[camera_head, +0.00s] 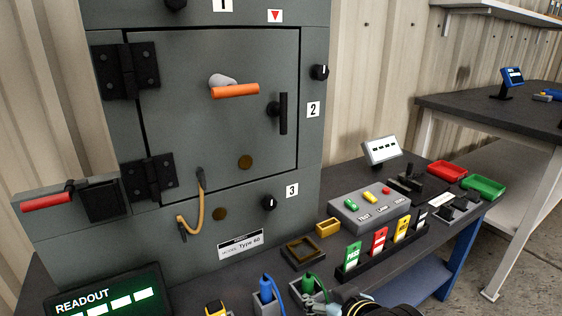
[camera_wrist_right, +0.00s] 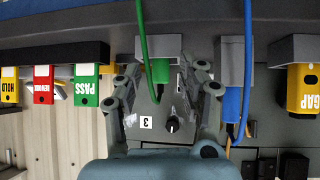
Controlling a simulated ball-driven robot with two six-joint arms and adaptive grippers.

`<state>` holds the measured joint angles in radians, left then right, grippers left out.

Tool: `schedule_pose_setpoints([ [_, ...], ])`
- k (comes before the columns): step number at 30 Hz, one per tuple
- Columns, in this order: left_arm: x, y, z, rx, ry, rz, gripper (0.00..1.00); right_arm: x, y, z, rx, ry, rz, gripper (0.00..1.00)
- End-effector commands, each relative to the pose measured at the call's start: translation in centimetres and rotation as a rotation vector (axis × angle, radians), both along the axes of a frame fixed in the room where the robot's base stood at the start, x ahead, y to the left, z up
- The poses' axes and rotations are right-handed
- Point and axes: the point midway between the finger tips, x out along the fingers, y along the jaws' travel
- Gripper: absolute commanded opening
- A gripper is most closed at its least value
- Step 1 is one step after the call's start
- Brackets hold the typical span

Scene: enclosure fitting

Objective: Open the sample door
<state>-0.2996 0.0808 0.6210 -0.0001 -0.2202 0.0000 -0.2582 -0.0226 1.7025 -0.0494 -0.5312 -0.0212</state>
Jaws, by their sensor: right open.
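The grey door (camera_head: 215,140) of the enclosure is closed flush in its frame, with black hinges (camera_head: 130,71) on its left side. An orange lever handle (camera_head: 235,91) lies nearly level on its upper part. An upright black pull (camera_head: 283,113) is near its right edge. My right gripper (camera_head: 332,301) is low in the head view, beside the green plug, well below the door. In the right wrist view my right gripper (camera_wrist_right: 168,78) is open, its fingers either side of the green plug (camera_wrist_right: 160,85). Contact cannot be told. My left gripper is not in view.
A blue plug (camera_head: 267,288) with a cable stands left of the green one. Coloured tags (camera_head: 378,245), a button box (camera_head: 368,207) and red and green trays (camera_head: 447,170) occupy the bench's right side. A red lever (camera_head: 47,202) sticks out left. A yellow cord (camera_head: 189,225) hangs below the door.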

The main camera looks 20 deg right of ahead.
Motion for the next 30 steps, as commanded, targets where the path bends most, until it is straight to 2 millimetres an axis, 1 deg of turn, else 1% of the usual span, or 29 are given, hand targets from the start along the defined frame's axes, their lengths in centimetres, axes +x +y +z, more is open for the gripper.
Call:
schedule_pose_setpoints([
  [1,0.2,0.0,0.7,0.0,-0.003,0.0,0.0,3.0,0.6,5.3,0.01,-0.115,-0.004,0.41],
  [2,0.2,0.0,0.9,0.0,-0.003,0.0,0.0,4.4,0.9,8.4,0.013,-0.181,-0.008,0.41],
  [3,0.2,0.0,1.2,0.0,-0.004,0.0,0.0,6.0,1.1,12.5,0.016,-0.27,-0.013,0.41],
  [5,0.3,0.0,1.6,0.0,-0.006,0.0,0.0,7.7,1.3,18.4,0.021,-0.392,-0.022,0.41],
  [6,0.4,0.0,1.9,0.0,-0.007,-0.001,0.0,8.4,1.3,21.8,0.023,-0.462,-0.028,0.41],
  [9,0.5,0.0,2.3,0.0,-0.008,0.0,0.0,9.2,1.2,28.4,0.026,-0.598,-0.042,0.41],
  [12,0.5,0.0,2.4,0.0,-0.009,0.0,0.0,9.3,1.1,32.0,0.026,-0.675,-0.052,0.41],
  [15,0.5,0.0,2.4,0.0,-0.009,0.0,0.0,9.7,1.0,33.2,0.026,-0.702,-0.054,0.41],
  [17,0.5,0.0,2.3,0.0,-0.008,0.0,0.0,10.3,1.0,33.2,0.027,-0.705,-0.054,0.41],
  [20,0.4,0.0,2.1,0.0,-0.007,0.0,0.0,11.9,0.9,33.2,0.025,-0.706,-0.053,0.41],
  [27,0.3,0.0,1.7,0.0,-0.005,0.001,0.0,16.8,0.6,33.1,0.025,-0.702,-0.054,0.41],
  [30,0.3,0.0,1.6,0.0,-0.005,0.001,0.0,18.3,0.6,33.1,0.026,-0.703,-0.053,0.41],
])
